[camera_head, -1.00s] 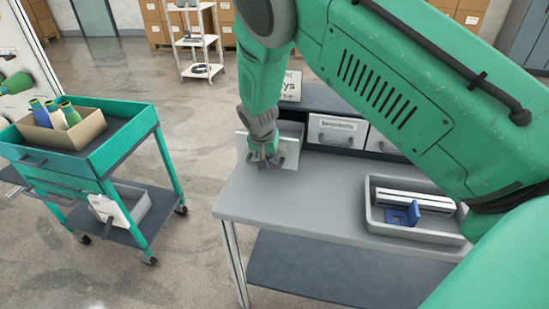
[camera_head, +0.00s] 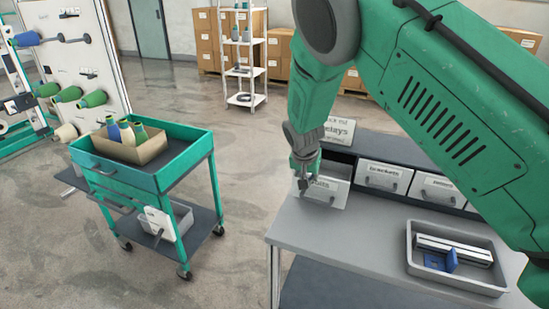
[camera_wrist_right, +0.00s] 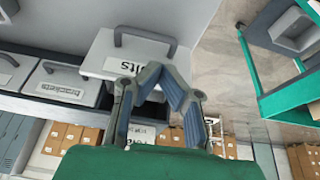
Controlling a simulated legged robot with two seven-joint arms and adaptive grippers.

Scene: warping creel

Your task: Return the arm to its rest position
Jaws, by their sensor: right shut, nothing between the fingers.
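My right arm comes in from the upper right of the head view. Its gripper (camera_head: 304,188) points down at the left end of the grey workbench (camera_head: 350,237), by the pulled-out drawer (camera_head: 330,194) whose label is partly hidden and ends in "lts". In the wrist view the gripper's fingers (camera_wrist_right: 158,72) are shut with nothing held, and overlap the drawer front (camera_wrist_right: 108,65) in the picture. I cannot tell whether they touch it. My left gripper is not in view.
A grey tray (camera_head: 412,265) with a blue bracket and a metal profile lies on the bench's right side. The brackets drawer (camera_head: 384,177) is closed. A green trolley (camera_head: 190,160) stands left, with clear floor between it and the bench.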

